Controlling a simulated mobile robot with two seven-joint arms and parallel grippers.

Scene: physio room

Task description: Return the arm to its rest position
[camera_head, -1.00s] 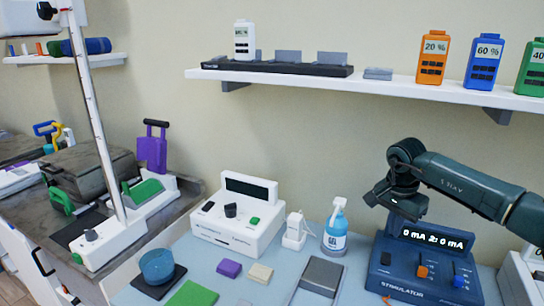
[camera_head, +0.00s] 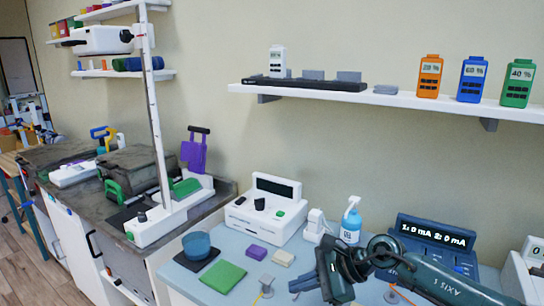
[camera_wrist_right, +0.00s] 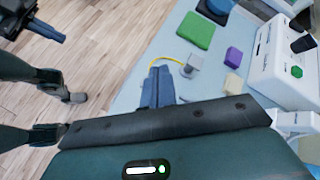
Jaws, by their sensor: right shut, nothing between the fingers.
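My right gripper (camera_head: 304,284) is low over the front of the light-blue table top in the head view, its fingers together and empty. In the right wrist view its blue-grey fingers (camera_wrist_right: 158,87) are closed, with the small grey piece with a yellow lead (camera_wrist_right: 191,66) just beyond them. My right arm comes in from the lower right and covers part of the stimulator (camera_head: 432,236). At the top left of the wrist view, what looks like my left gripper (camera_wrist_right: 45,30) hangs over the wooden floor; its jaw state is unclear. It does not show in the head view.
Behind the right gripper stand a spray bottle (camera_head: 350,222) and a white device (camera_head: 265,210). A wall shelf (camera_head: 400,100) runs above. Open floor (camera_wrist_right: 110,50) lies beside the table.

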